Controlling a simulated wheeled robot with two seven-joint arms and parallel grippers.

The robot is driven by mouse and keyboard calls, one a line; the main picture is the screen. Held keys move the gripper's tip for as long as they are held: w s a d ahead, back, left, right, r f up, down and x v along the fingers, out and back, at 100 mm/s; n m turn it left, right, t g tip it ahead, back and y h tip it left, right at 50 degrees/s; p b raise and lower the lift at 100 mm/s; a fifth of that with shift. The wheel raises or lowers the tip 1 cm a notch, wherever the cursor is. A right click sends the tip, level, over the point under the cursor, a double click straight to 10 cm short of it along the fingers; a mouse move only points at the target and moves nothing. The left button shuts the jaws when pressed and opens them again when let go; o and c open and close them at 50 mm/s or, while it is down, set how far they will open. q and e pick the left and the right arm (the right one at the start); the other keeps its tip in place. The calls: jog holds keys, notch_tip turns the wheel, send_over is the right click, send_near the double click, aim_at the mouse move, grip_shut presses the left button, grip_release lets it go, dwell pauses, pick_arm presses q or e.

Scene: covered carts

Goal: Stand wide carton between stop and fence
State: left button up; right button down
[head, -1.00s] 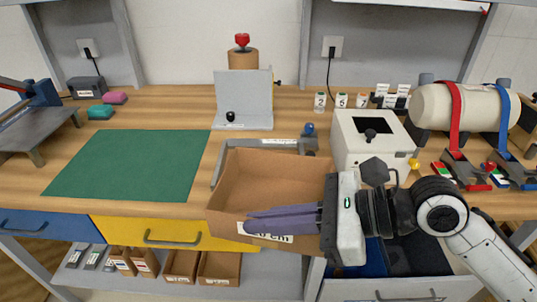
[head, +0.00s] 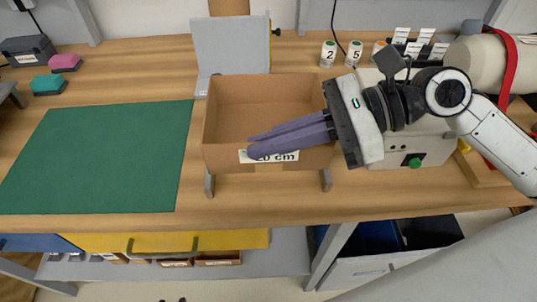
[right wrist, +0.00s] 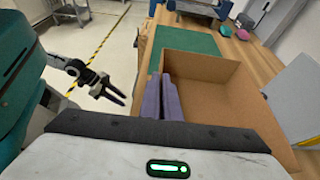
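The wide brown carton (head: 229,111), open at the top, has a "20 cm" label on its front wall. It looks upright, above or on the low grey bracket, whose two ends (head: 209,184) show at its front corners. An upright grey plate (head: 222,46) stands behind it. My right gripper (head: 250,145) has its purple fingers close together along the carton's front wall, apparently pinching it. The carton (right wrist: 205,85) fills the right of its wrist view. My left gripper (right wrist: 118,97) shows there, apart from the carton, open and empty. Whether the carton's bottom touches the table is hidden.
A green mat (head: 95,155) lies left of the carton. A white box with a green button (head: 414,161) stands close on the right. Numbered cups (head: 329,54) stand behind. The table's front edge (head: 250,222) is just in front.

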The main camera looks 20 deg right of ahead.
aim_at(269, 169)
notch_tip(269, 169, down, 3)
jog(key=shift+r+b, duration=0.15)
jog(key=shift+b, duration=0.15)
jog(key=shift+f, duration=0.4)
pick_arm(q)
jog(key=shift+w+d+r+p, duration=0.1)
jog(key=shift+w+r+p, duration=0.25)
jog(key=shift+w, duration=0.15)
pick_arm(e)
jog(key=shift+f, duration=0.45)
jog(key=c, duration=2)
grip_release()
jog(key=shift+c, duration=0.2)
pick_arm(q)
jog(key=shift+s+f, duration=0.1)
jog(key=shift+f, duration=0.05)
pick_arm(e)
jog(key=shift+o, duration=0.2)
pick_arm(q)
jog(key=shift+s, duration=0.1)
pick_arm(e)
jog(key=shift+r+b, duration=0.35)
jog(key=shift+b, duration=0.1)
pick_arm(q)
jog(key=shift+f, duration=0.25)
pick_arm(e)
jog(key=v, duration=1.2)
jog(key=shift+r, duration=0.25)
